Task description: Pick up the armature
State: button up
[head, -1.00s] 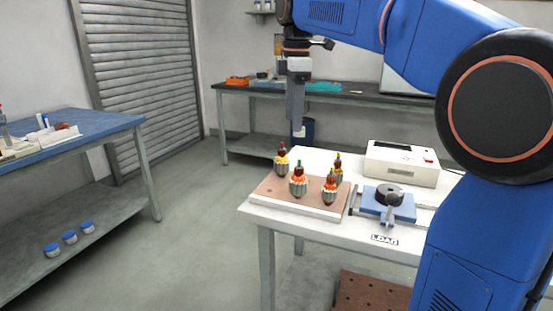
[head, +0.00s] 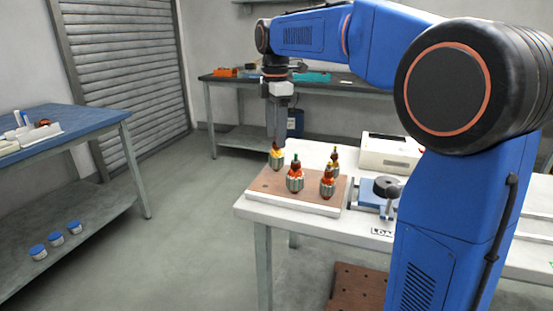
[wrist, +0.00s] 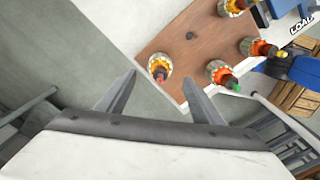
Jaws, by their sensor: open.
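Several armatures with ribbed grey bodies, orange windings and dark shafts stand upright on a brown board (head: 265,188). One armature (head: 276,160) is at the board's back left corner; it also shows in the wrist view (wrist: 160,67). Another, with a green tip (head: 295,178), stands at the front, and one with a yellow tip (head: 327,182) stands to its right. My gripper (head: 276,140) points down just above the back-left armature. In the wrist view my gripper (wrist: 158,95) has its fingers apart, with that armature ahead between them and nothing held.
The board lies on a white table (head: 250,210). A blue fixture with a dark disc (head: 386,187) and a white box (head: 390,153) stand to the right. A blue bench (head: 90,118) is at left, a dark bench (head: 225,80) behind. Floor between is clear.

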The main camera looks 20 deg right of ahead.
aim_at(277, 153)
jog(key=shift+d+f, duration=0.15)
jog(key=shift+f, duration=3.35)
jog(key=c, duration=1.4)
jog(key=shift+r, duration=5.05)
jog(key=shift+c, duration=0.2)
